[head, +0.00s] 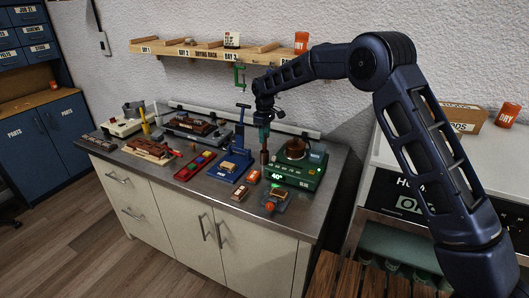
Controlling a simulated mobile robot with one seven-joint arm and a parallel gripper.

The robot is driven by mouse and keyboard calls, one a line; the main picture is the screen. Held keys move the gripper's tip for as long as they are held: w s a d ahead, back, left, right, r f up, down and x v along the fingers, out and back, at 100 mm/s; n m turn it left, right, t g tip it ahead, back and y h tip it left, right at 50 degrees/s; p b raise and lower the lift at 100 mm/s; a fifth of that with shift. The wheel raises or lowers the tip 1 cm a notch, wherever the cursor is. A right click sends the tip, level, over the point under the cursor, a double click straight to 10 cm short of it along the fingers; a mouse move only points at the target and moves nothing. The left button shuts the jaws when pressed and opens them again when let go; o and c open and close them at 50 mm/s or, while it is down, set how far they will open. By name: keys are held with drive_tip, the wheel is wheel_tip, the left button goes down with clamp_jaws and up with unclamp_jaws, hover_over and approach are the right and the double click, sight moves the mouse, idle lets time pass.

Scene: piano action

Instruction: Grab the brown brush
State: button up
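My gripper (264,139) points down above the right part of the metal-topped bench in the head view. Directly below its tip is a small upright brown item (264,157), which may be the brown brush. It stands just left of the green heater (292,173), which shows "40°" and has a brown pot (296,148) on top. The gripper's fingers are small and dark here. I cannot tell whether they are open or shut, or whether they touch the brown item.
A blue press-like tool (232,165) stands left of the gripper, with a red tray (195,166) beyond it.

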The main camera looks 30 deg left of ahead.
clamp_jaws()
drive_tip(key=shift+r, duration=0.15)
